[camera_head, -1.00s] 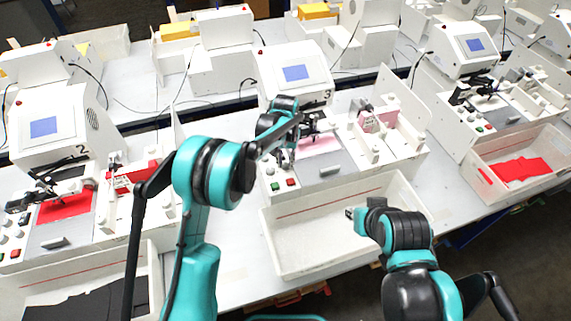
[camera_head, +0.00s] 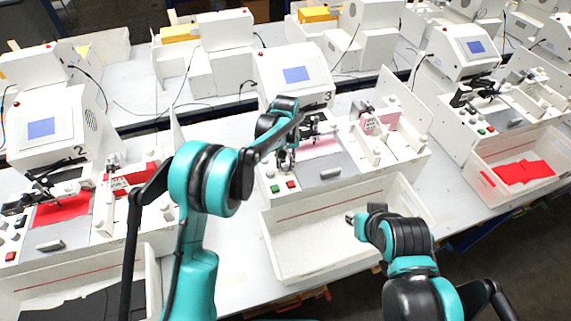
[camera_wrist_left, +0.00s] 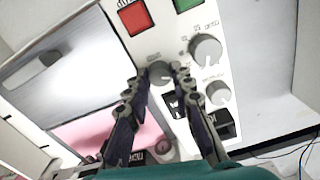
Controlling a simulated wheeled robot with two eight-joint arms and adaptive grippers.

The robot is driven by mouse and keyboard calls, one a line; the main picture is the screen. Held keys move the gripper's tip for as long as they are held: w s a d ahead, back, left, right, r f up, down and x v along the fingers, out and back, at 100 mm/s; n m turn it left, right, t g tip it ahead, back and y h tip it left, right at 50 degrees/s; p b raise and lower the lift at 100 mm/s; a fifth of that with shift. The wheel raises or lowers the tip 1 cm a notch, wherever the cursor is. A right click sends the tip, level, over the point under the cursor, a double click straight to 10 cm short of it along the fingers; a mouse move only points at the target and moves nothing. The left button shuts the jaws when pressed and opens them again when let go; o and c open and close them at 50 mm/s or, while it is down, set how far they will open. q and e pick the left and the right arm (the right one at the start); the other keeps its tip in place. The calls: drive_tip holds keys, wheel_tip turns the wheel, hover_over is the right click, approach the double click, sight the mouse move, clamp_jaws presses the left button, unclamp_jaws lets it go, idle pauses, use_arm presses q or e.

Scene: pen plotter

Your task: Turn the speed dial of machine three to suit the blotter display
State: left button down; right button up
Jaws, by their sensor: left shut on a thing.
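Machine three (camera_head: 275,62), a white plotter with a blue display (camera_head: 296,74), stands in the middle of the head view. The display's content is too small to read. My left gripper (camera_head: 285,160) is at the control strip on its left side. In the left wrist view, my left gripper (camera_wrist_left: 157,75) is shut on a small grey dial (camera_wrist_left: 159,72), one finger on each side. Two other grey dials (camera_wrist_left: 205,48) (camera_wrist_left: 218,92) sit beside it, free. The dial labels are too blurred to read surely. My right gripper (camera_head: 352,217) is over the white tray; its fingers are unclear.
A red button (camera_wrist_left: 135,17) and a green button (camera_wrist_left: 187,3) are close to the held dial. The white tray (camera_head: 290,258) in front of machine three looks empty. Machine two (camera_head: 45,128) stands left, another plotter (camera_head: 462,55) right. A pink sheet (camera_wrist_left: 95,132) lies on the bed.

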sight(285, 167)
use_arm(q)
drive_tip(key=c, duration=1.6)
unclamp_jaws()
wheel_tip(285, 167, up, 12)
drive_tip(key=shift+r, duration=0.1)
drive_tip(key=shift+a, duration=0.1)
